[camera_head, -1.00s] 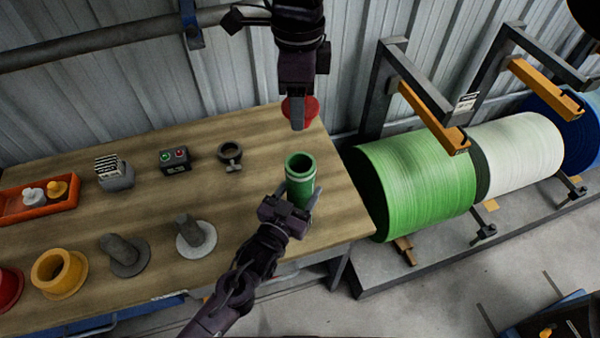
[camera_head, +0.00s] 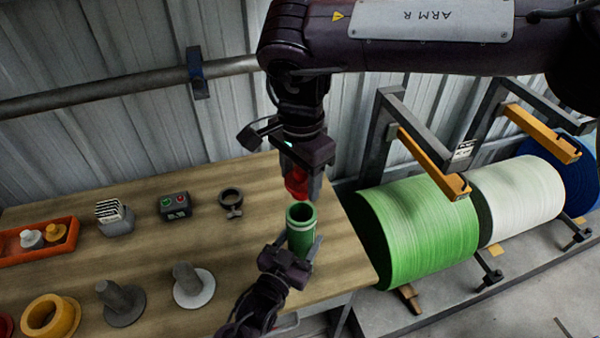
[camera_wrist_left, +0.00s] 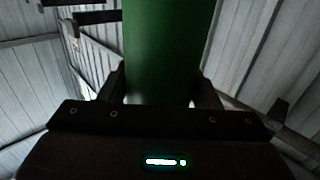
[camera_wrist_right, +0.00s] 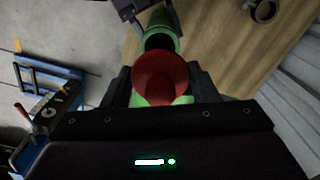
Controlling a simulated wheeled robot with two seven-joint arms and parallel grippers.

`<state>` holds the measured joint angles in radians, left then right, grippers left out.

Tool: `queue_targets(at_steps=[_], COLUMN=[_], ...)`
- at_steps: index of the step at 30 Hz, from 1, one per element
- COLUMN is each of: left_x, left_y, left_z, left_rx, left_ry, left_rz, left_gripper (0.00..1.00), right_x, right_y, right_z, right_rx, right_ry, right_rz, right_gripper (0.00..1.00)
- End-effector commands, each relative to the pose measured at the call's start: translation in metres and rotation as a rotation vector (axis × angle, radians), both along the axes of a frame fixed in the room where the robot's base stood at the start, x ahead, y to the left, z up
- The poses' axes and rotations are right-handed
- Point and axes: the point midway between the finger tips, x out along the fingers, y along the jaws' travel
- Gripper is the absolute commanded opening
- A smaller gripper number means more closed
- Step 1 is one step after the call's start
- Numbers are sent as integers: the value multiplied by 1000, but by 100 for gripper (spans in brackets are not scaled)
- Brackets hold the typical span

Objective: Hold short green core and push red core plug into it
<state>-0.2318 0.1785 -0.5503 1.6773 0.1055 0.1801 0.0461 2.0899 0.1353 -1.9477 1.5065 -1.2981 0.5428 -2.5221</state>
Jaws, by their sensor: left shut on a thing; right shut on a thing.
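On the table are a ring clamp (camera_head: 231,201), a button box (camera_head: 175,206), an orange tray (camera_head: 38,255), grey plugs (camera_head: 121,302) and a yellow flanged core (camera_head: 50,316). A large green roll (camera_head: 420,235) stands right of the table.

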Motion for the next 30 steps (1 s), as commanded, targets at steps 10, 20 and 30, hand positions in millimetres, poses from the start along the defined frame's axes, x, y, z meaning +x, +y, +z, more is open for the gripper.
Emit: queue_targets(at_steps=[10, 20, 30], left_x=[0, 0, 0], left_y=[0, 0, 0], left_z=[0, 0, 0], left_rx=[0, 0, 0], left_ry=[1, 1, 1], left_rz=[0, 0, 0], left_gripper=[24, 24, 24], right_x=[0, 0, 0], right_y=[0, 0, 0], right_z=[-17, -37, -57], right_rx=[-1, -1, -1], right_ry=[2, 2, 1], right_rz=[-2, -2, -1], right_gripper=[32, 32, 32])
